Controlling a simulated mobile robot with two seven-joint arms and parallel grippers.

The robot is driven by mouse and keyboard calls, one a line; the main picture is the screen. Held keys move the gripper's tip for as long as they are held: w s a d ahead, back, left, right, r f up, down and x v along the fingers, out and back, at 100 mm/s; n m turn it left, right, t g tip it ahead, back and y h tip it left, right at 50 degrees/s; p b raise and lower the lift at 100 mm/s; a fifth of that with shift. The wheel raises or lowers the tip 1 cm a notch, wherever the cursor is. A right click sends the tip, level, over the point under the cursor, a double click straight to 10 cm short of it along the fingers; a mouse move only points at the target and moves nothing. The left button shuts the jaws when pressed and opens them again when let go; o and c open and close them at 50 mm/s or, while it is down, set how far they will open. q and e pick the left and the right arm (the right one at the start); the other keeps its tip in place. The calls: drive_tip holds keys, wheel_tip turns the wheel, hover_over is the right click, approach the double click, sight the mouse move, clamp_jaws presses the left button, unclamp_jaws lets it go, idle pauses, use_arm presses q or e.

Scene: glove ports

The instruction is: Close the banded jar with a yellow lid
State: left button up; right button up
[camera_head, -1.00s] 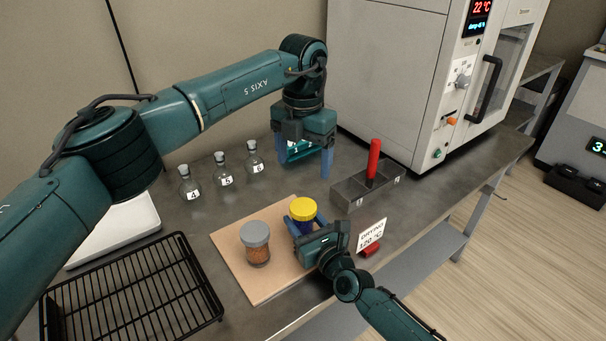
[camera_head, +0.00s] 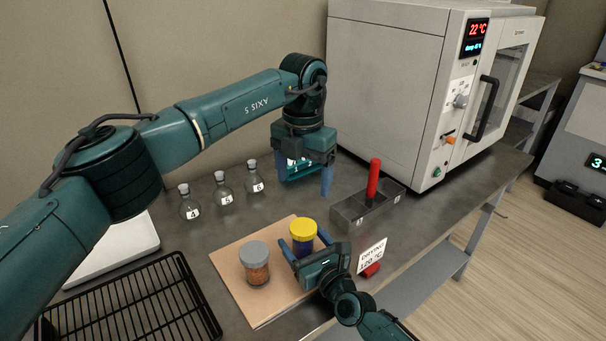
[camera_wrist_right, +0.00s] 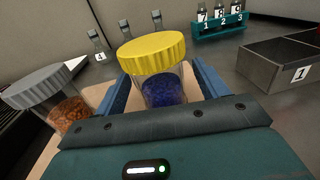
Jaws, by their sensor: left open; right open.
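The jar with a yellow lid (camera_head: 303,236) stands upright on the wooden board and holds dark blue contents. In the right wrist view the yellow lid (camera_wrist_right: 152,52) sits on its mouth; I cannot tell how tightly, nor make out a band. My right gripper (camera_head: 306,250) is open, low over the board, with one finger on each side of this jar. In the right wrist view its fingers (camera_wrist_right: 163,92) flank the glass; I cannot tell whether they touch it. My left gripper (camera_head: 301,177) is open and empty, above the table behind the jar.
A grey-lidded jar (camera_head: 255,263) with orange contents stands close left on the board (camera_head: 232,250). Several stoppered flasks (camera_head: 222,192), a teal vial rack (camera_wrist_right: 220,27) and a grey divided bin (camera_head: 350,220) with a red-handled tool stand behind. A drying sign (camera_head: 372,256) is at right.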

drive_tip(key=v, duration=1.3)
drive_tip(key=shift+s, duration=0.1)
